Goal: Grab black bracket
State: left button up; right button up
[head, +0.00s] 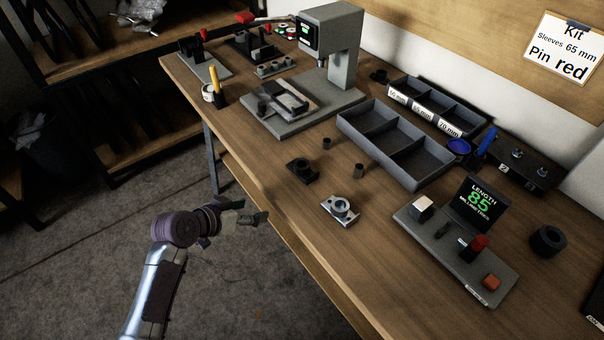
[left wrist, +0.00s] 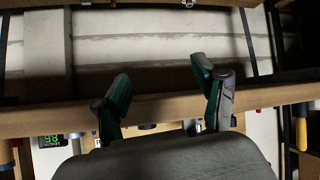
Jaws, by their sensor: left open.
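The black bracket (head: 302,170) lies flat on the wooden table near its front edge in the head view. A grey metal bracket (head: 340,210) with a round collar lies closer, to its lower right. My left gripper (head: 250,211) is out past the table's front edge, to the lower left of the black bracket and apart from it. In the left wrist view its two fingers (left wrist: 163,90) are spread, with nothing between them. I cannot make out the black bracket there. My right gripper is not in view.
A grey divided tray (head: 388,178) and a press (head: 330,55) stand behind. A length gauge (head: 477,288) reading 85 is at the right. The table edge (head: 275,232) lies between my gripper and the bracket.

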pick_arm(q)
jog(key=d+r+m+h, duration=0.3)
jog(key=d+r+m, duration=0.1)
jog(key=r, duration=0.9)
send_near(306, 163)
jog(key=shift+w+d+f+t, duration=0.15)
jog(key=shift+w+d+f, duration=0.2)
jog(key=shift+d, duration=0.2)
jog(key=shift+w+d+f+t, duration=0.15)
jog(key=shift+w+d+f, duration=0.2)
jog(key=shift+d, duration=0.2)
jog(key=shift+x, duration=2.95)
jog(key=shift+a+f, duration=0.1)
jog(key=shift+a, duration=0.05)
jog(key=c, duration=1.3)
jog(key=shift+c, duration=0.2)
